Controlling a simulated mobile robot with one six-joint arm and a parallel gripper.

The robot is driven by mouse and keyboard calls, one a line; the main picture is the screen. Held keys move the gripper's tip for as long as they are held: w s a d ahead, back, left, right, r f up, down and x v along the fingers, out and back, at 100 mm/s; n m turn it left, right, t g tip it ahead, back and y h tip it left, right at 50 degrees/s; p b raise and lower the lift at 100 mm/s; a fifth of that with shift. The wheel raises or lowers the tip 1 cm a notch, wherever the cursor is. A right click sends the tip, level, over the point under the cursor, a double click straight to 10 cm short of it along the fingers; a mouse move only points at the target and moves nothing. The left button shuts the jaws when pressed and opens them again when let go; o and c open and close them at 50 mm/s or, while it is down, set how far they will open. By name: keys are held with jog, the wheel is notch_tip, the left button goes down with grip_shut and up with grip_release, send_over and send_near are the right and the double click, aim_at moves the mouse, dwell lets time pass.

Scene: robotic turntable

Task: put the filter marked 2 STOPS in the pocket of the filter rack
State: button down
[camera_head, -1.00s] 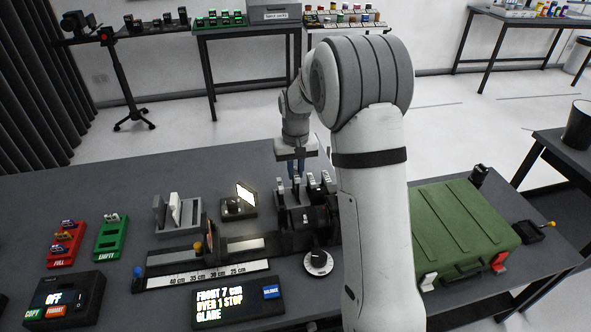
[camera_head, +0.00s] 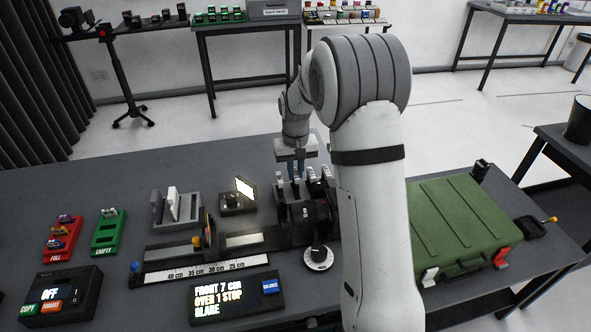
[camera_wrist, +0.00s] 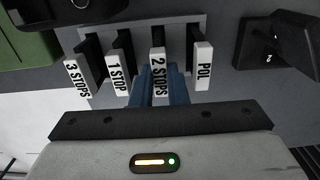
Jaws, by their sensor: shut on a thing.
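The filter marked 2 STOPS (camera_wrist: 158,72) has a white label and a dark body. It stands between the filters marked 1 STOP (camera_wrist: 117,72) and POL (camera_wrist: 203,68); the filter marked 3 STOPS (camera_wrist: 78,76) is at the left. The filter rack (camera_wrist: 145,20) is a grey bar behind them, and I cannot tell how deep the 2 STOPS filter sits in it. My gripper (camera_wrist: 160,92) has blue fingers shut on the 2 STOPS filter. In the head view my gripper (camera_head: 296,170) points down at the row of filters, partly beside my arm.
A lit panel on a small stand (camera_head: 243,190) is left of the filters. A rail with a scale (camera_head: 205,272) and a display (camera_head: 237,298) lie in front. A green case (camera_head: 465,225) stands right of my arm. A grey holder (camera_head: 190,212) stands further left.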

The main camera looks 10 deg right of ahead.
jog(key=shift+f, duration=0.3)
jog(key=c, duration=1.3)
grip_release()
jog(key=shift+c, duration=0.2)
jog(key=shift+r+b, duration=0.45)
jog(key=shift+r, duration=3.45)
jog(key=shift+r, duration=0.1)
